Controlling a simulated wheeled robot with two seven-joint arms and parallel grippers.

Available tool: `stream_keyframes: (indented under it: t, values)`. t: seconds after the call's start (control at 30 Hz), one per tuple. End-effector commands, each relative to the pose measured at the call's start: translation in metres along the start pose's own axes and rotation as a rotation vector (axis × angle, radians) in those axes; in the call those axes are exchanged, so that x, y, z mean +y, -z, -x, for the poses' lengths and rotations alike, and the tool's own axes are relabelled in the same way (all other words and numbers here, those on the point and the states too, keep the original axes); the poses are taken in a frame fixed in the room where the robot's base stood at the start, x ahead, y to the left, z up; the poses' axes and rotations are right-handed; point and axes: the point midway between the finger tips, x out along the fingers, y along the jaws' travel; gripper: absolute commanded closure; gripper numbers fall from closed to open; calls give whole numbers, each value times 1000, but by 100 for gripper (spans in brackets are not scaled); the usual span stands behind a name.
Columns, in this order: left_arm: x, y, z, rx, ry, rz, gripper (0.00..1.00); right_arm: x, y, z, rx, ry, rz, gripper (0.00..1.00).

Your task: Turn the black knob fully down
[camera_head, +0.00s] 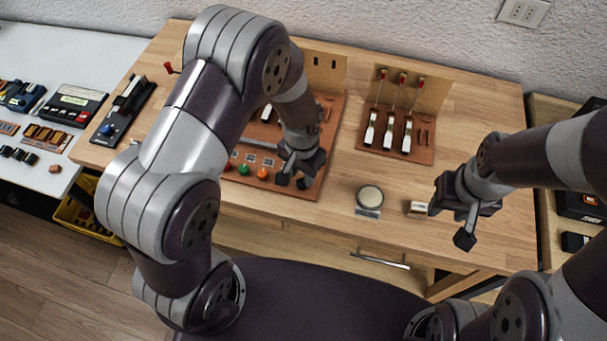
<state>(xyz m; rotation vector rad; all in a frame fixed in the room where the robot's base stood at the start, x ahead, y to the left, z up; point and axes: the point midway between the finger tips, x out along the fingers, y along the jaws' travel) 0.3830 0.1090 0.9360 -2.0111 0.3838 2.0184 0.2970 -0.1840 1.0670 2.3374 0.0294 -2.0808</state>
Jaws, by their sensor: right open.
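A brown board (333,120) on the wooden table carries a front row of coloured knobs: a green knob (244,169) and an orange knob (262,174), with a red one partly hidden by my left arm. My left gripper (294,181) points down at the right end of this row. A dark rounded shape there may be the black knob or a fingertip; I cannot tell which. The gap between the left fingers is unclear. My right gripper (452,224) is open and empty above the table's right front part.
Right of the board stand a second brown board (424,150) with white-and-black levers, a round pale dial (370,197) and a small wooden block (417,208). A black lever unit (125,110) lies on the table's left. A white side table (95,60) holds several devices.

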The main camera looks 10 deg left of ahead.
Motion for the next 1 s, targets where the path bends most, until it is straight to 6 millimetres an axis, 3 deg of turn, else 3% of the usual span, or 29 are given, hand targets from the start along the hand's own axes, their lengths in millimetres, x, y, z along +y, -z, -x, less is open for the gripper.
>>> stream_keyframes:
  t: [0.2, 0.47, 0.5, 0.6, 1.0]
  values:
    - [0, 0, -28, -1, 0, 1, 62, 0, 0, 3, 0, 0, 0, 57]
    - [0, 0, -31, 2, 0, 1, 62, 0, 0, 3, 0, 0, 0, 57]
    - [0, 0, -31, 2, 0, 1, 65, 0, 0, 3, 0, 0, 0, 57]
    - [0, 0, -31, 2, 0, 1, 98, 0, 0, 2, 0, 0, 0, 57]
    - [0, 0, -30, 2, 0, 52, 100, 0, 1, 4, 0, 0, 0, 57]
